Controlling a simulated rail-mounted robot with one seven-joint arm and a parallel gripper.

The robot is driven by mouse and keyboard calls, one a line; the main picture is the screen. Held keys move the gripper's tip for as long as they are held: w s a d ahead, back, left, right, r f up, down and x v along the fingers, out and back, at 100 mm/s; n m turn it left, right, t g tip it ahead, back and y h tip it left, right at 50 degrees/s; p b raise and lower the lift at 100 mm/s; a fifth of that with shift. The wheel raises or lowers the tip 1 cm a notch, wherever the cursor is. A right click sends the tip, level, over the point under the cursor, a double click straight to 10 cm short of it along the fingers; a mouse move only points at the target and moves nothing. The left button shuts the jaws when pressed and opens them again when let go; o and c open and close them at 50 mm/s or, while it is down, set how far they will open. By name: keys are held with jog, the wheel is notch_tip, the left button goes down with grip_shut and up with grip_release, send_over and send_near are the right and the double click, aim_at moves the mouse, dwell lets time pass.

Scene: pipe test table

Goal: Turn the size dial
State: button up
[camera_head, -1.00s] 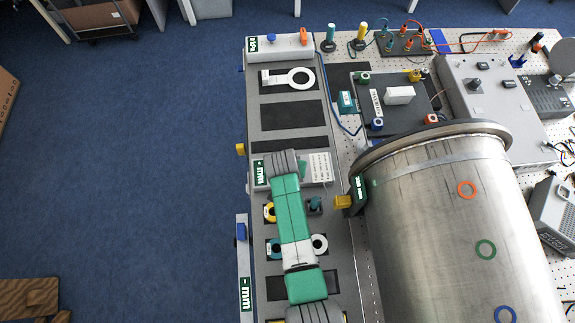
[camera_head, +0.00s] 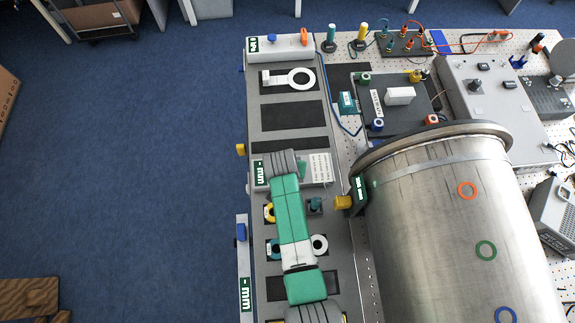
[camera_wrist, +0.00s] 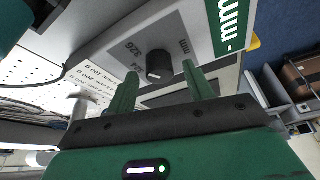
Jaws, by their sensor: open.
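The size dial (camera_wrist: 158,65) is a round black knob with a light pointer mark, on a grey panel in the wrist view. Printed labels, one reading "mm", ring it. A green display (camera_wrist: 230,22) reading "- mm" is beside it; it also shows in the head view (camera_head: 260,173). My gripper (camera_wrist: 160,70) is open, its two green fingers on either side of the dial in the picture. I cannot tell whether the fingertips reach the knob or stop short of it. In the head view my arm hides the dial.
A large metal pipe (camera_head: 440,230) lies right of the grey panel strip. A yellow-tipped gauge (camera_head: 343,202) is close to my arm. A white caliper-like tool (camera_head: 290,78) lies on a dark pad behind.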

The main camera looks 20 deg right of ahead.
jog(key=v, duration=0.7)
jog(key=shift+r+p, duration=0.3)
jog(key=shift+s+a+r, duration=0.1)
